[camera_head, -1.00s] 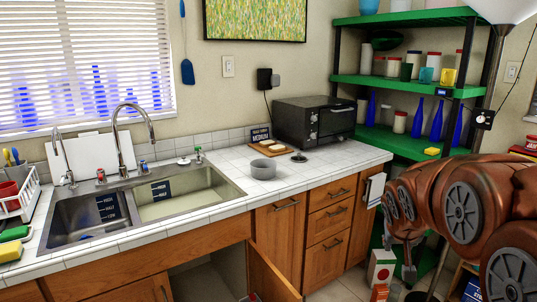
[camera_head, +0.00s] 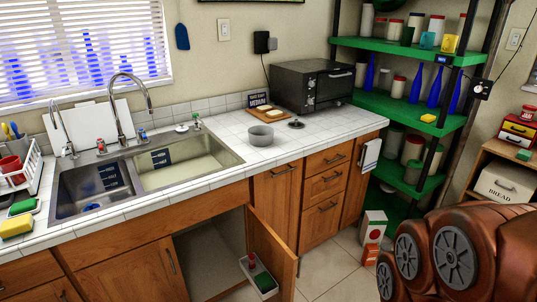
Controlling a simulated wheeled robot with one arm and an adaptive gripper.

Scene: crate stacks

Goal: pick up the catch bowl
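A grey round bowl (camera_head: 260,136), the one thing on the counter that looks like the catch bowl, stands upright on the white tiled counter (camera_head: 300,152). It is to the right of the sink and in front of the toaster oven. Nothing touches it from above. My brown arm fills the lower right corner, well apart from the bowl. My gripper is outside the picture.
A toaster oven (camera_head: 311,86), a cutting board with food (camera_head: 266,115) and a small dark lid (camera_head: 296,124) are near the bowl. The double sink (camera_head: 95,190) is at left. An open cabinet door (camera_head: 270,250) juts out below the counter. Green shelves (camera_head: 405,109) stand at right.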

